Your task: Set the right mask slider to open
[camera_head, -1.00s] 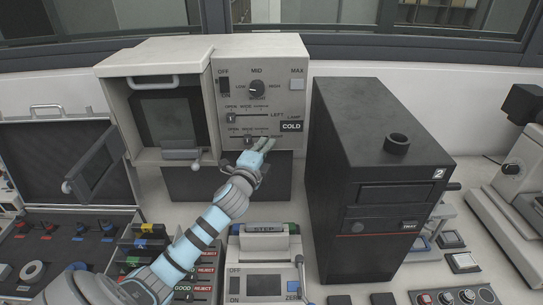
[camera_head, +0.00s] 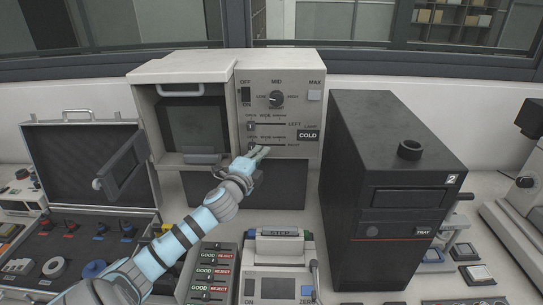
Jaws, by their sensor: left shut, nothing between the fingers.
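The mounting press panel (camera_head: 304,78) has two mask sliders, each labelled open, wide and narrow from left to right. The upper, left slider knob (camera_head: 250,126) sits at the open end. The lower, right mask slider knob (camera_head: 252,146) shows at the left end of its slot, below its open label. My left gripper (camera_head: 259,152) is shut and empty, its fingertips at the lower slider, just below and right of the knob. The fingers partly hide the slot's left part, and I cannot tell whether they touch the knob. My right gripper is not in view.
A tall black tower (camera_head: 388,170) stands close to the right of the press. A STEP box (camera_head: 280,252) and a GOOD/REJECT panel (camera_head: 212,272) stand in front. An open case (camera_head: 86,165) is at left. Free room shows before the panel's upper half.

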